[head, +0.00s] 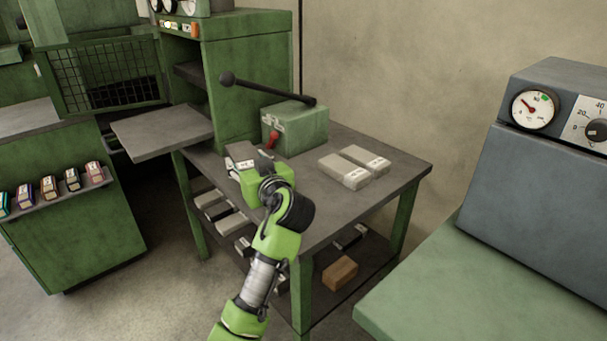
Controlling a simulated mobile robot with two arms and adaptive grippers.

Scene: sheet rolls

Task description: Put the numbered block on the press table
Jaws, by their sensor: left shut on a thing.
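My left gripper (256,166), on its green and black arm, is shut on a grey numbered block (240,153) at the left part of a grey-topped workbench (310,215). My gripper hides part of the block, and I cannot tell whether it touches the bench top. A bare grey plate (162,136) juts out to the left of the bench, in front of the green press (245,75) with a mesh guard; it looks like the press table. Two more pale labelled blocks (344,171) lie side by side on the right of the bench. My right gripper is out of view.
A green box with a long black lever (297,127) stands at the back of the bench. Blocks and a brown brick (340,272) lie on the lower shelf. A mesh guard (108,74) stands open behind the plate. A grey gauge console (540,170) is at right.

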